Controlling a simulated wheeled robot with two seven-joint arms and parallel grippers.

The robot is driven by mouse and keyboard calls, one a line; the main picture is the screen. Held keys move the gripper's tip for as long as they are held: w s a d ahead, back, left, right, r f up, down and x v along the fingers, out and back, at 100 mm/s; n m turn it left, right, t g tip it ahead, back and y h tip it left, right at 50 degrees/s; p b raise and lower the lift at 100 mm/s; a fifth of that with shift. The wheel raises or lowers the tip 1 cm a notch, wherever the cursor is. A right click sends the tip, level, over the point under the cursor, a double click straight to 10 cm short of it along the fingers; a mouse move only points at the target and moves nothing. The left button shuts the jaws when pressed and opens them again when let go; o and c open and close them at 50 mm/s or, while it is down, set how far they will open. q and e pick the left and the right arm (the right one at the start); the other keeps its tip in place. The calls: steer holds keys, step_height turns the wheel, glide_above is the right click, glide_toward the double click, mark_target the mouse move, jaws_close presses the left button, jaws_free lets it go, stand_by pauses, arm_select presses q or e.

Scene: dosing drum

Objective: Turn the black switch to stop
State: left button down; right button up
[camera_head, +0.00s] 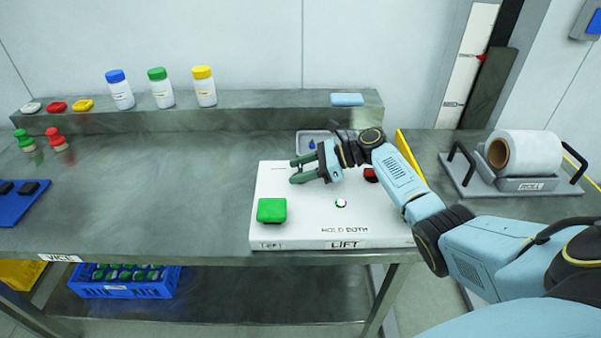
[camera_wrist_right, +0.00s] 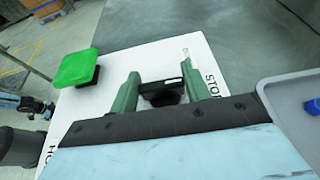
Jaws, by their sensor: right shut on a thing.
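The white panel (camera_head: 300,225) on the bench carries a green button (camera_head: 271,210), a red button (camera_head: 371,174) and a small green lamp (camera_head: 340,203). My right gripper (camera_head: 294,170) reaches over its back left part. In the right wrist view, the green fingers of my right gripper (camera_wrist_right: 160,85) are closed on the black switch (camera_wrist_right: 164,97), one on each side. Lettering that looks like STOP (camera_wrist_right: 211,83) is printed beside it, partly covered. The switch is not clearly seen in the head view. My left gripper is not in view.
A grey tray (camera_head: 310,137) with a blue item sits behind the panel. A roll holder (camera_head: 530,184) stands to the right. Bottles with blue (camera_head: 121,92), green (camera_head: 161,90) and yellow (camera_head: 204,88) caps stand on the back ledge.

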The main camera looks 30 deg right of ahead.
steer(key=shift+f, duration=0.1)
stand_by(0.3)
steer(key=o, duration=1)
steer(key=p+v, duration=0.1)
steer(key=v, duration=1.2)
steer(key=shift+d, duration=0.1)
